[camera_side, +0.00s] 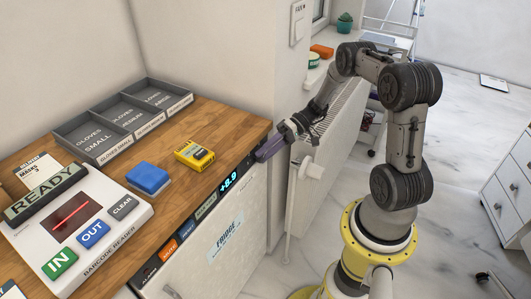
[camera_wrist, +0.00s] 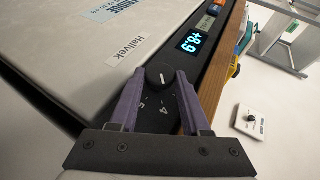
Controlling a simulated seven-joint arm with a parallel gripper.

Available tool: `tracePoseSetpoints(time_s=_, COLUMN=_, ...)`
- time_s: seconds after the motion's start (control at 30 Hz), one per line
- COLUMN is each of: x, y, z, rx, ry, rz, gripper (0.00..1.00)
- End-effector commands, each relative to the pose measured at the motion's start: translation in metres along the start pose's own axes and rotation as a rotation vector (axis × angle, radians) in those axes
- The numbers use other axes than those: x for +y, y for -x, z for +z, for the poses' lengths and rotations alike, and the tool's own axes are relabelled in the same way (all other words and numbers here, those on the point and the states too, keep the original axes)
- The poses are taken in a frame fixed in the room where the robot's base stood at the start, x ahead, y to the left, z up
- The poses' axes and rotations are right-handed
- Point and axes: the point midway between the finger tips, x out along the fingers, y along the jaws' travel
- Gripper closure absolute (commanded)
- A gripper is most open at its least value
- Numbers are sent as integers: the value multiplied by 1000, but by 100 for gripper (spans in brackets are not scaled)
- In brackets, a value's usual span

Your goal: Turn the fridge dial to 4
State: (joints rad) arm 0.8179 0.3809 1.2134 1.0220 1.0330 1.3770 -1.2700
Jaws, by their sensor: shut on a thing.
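The fridge (camera_side: 225,235) is a white-fronted unit under the wooden counter, with a dark control strip along its top edge. Its display (camera_side: 228,181) reads +8.9; the display also shows in the wrist view (camera_wrist: 190,42). The fridge dial (camera_wrist: 158,74) is a round black knob with a white pointer line, between my fingertips in the wrist view. Printed numbers, including 4 and 5, show on the strip beside it. Which number the pointer meets I cannot tell. My gripper (camera_side: 264,150), with purple fingers, is shut on the dial at the strip's right end, hiding the dial in the side view.
On the counter (camera_side: 225,125) are a glove tray (camera_side: 120,150), a yellow device (camera_side: 194,154), a blue block (camera_side: 148,178) and a barcode reader (camera_side: 75,215). A radiator (camera_side: 340,120) and wall stand right of the fridge. A wall knob plate (camera_wrist: 249,120) shows in the wrist view.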

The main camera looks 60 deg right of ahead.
Motion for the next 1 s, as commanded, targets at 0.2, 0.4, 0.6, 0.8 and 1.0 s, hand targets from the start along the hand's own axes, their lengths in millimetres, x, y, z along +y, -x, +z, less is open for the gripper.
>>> tracePoseSetpoints(time_s=0.2, x=0, y=0, z=1, rx=-2, ry=-2, rz=-1, gripper=24)
tracePoseSetpoints(time_s=0.4, x=0, y=0, z=1, rx=-2, ry=-1, rz=0, gripper=24)
tracePoseSetpoints(time_s=0.6, x=0, y=8, z=0, rx=1, ry=0, rz=0, gripper=24)
tracePoseSetpoints(time_s=0.8, x=0, y=42, z=0, rx=3, ry=-1, rz=2, gripper=24)
tracePoseSetpoints(time_s=1.0, x=1, y=87, z=0, rx=3, ry=-1, rz=2, gripper=24)
